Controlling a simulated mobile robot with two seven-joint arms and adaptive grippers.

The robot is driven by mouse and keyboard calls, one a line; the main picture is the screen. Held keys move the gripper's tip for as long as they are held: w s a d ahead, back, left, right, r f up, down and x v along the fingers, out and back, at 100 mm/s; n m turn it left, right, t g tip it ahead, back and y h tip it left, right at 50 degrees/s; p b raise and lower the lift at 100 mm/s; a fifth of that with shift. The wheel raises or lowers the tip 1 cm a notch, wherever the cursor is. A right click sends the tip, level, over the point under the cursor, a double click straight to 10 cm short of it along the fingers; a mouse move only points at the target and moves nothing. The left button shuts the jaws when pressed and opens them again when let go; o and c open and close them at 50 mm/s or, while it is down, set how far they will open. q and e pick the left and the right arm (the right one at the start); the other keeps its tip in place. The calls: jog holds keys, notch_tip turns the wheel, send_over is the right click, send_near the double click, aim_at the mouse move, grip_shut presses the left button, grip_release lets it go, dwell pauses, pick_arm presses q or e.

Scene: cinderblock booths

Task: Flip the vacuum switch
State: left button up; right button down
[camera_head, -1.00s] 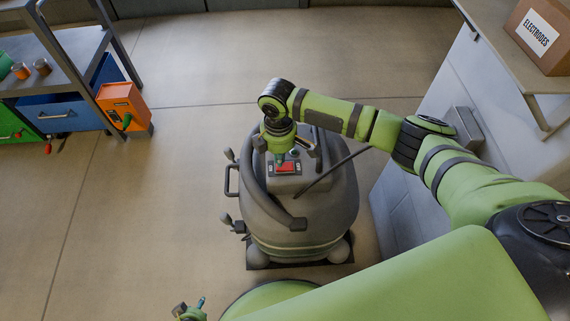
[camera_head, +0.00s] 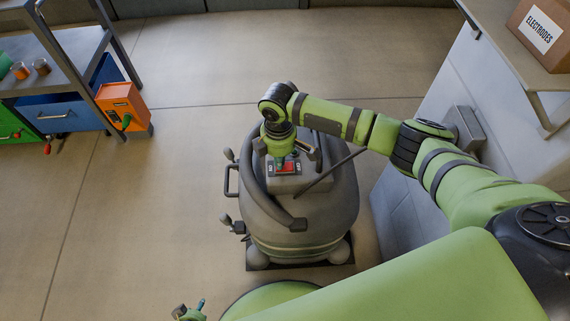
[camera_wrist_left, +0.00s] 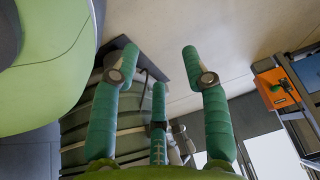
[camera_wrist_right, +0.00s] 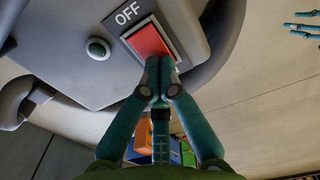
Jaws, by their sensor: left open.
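The grey vacuum (camera_head: 325,215) stands upright on the floor in the head view. Its red switch (camera_head: 287,168) sits on a dark plate on top. In the right wrist view the red switch (camera_wrist_right: 150,40) lies beside an "OFF" label (camera_wrist_right: 127,12). My right gripper (camera_head: 279,160) is over the switch; the right wrist view shows its fingers (camera_wrist_right: 159,64) shut together, tips at the lower edge of the red switch. I cannot tell whether they press it. My left gripper (camera_wrist_left: 159,51) is open and empty, low at the bottom of the head view (camera_head: 190,311).
A green round button (camera_wrist_right: 98,48) is near the switch. A dark hose curls around the vacuum's top. A shelf (camera_head: 65,55) with an orange box (camera_head: 120,103) stands at left. A counter with an electrodes box (camera_head: 545,35) is at right. The floor left of the vacuum is clear.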

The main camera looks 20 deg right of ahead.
pick_arm(q)
jog(key=shift+f, duration=0.1)
pick_arm(e)
jog(key=shift+f, duration=0.15)
jog(key=shift+r+p, duration=1.2)
jog(key=shift+p, duration=0.2)
jog(key=shift+r+p, duration=1.2)
jog(key=shift+p, duration=0.2)
jog(key=shift+r+p, duration=1.05)
jog(key=shift+p, duration=0.15)
pick_arm(q)
jog(key=s+r+g, duration=0.2)
jog(key=s, duration=0.6)
jog(key=s+a+r+g, duration=0.1)
jog(key=s+r+g, duration=0.1)
jog(key=s, duration=0.6)
jog(key=shift+s+r+y, duration=0.15)
jog(key=shift+y, duration=0.15)
